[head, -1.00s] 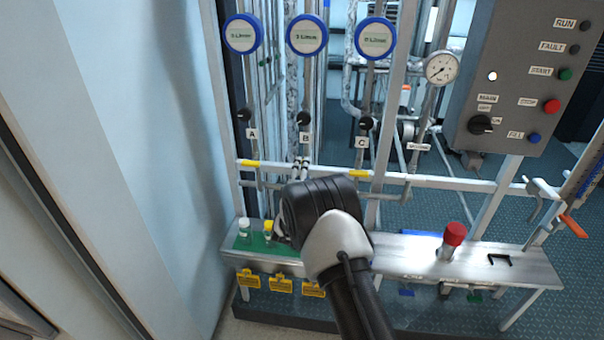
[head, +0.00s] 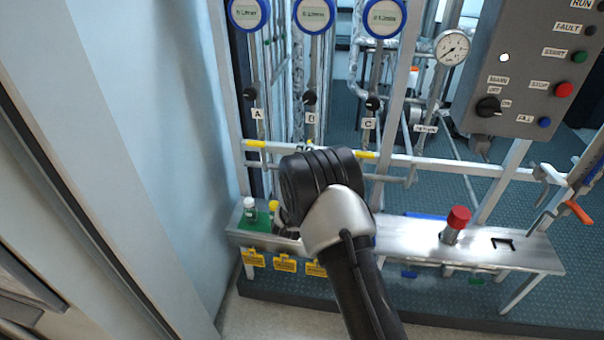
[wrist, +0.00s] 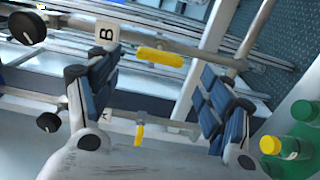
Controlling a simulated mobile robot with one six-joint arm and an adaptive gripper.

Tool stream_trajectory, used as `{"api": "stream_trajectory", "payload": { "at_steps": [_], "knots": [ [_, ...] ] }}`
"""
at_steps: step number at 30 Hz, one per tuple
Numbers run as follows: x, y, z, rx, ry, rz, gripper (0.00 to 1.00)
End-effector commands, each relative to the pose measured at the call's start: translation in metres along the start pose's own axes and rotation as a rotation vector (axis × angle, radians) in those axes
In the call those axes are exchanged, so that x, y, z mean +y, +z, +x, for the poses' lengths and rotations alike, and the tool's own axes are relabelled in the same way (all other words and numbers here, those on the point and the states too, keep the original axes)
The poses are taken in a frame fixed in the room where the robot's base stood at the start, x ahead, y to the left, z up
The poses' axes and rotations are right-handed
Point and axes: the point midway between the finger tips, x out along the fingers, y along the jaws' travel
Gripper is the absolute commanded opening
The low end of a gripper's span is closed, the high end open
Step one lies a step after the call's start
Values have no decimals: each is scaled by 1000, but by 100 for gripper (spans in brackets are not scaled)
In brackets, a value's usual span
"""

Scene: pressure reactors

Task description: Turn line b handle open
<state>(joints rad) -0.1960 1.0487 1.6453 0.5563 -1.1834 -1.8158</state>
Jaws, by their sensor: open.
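The line B handle (wrist: 160,57) is a yellow sleeve near the B label (wrist: 107,32). In the wrist view it lies roughly along line B's pipe. In the head view my arm hides most of it. My gripper (wrist: 162,72) is open, with the handle showing between and beyond its blue-padded fingers; I cannot tell if they touch it. The line A handle (wrist: 138,133) is yellow and lies crosswise to its pipe; it also shows in the head view (head: 254,143). The line C handle (head: 365,154) is yellow and crosswise too.
A white rail (head: 450,163) runs across the front. Below it is a metal bench (head: 400,252) with capped vials (head: 250,208) and a red-capped cylinder (head: 455,224). A grey control panel (head: 515,80) stands at right. A pale wall (head: 140,130) is close at left.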

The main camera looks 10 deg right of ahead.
Motion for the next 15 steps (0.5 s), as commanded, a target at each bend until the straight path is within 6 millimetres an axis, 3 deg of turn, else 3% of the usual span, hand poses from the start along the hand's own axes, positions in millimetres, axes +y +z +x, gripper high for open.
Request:
{"api": "stream_trajectory", "payload": {
  "at_steps": [6,15],
  "knots": [
    [0,-1,-47,3,-1,-2,73],
    [0,0,-74,0,0,-1,73]
  ]
}}
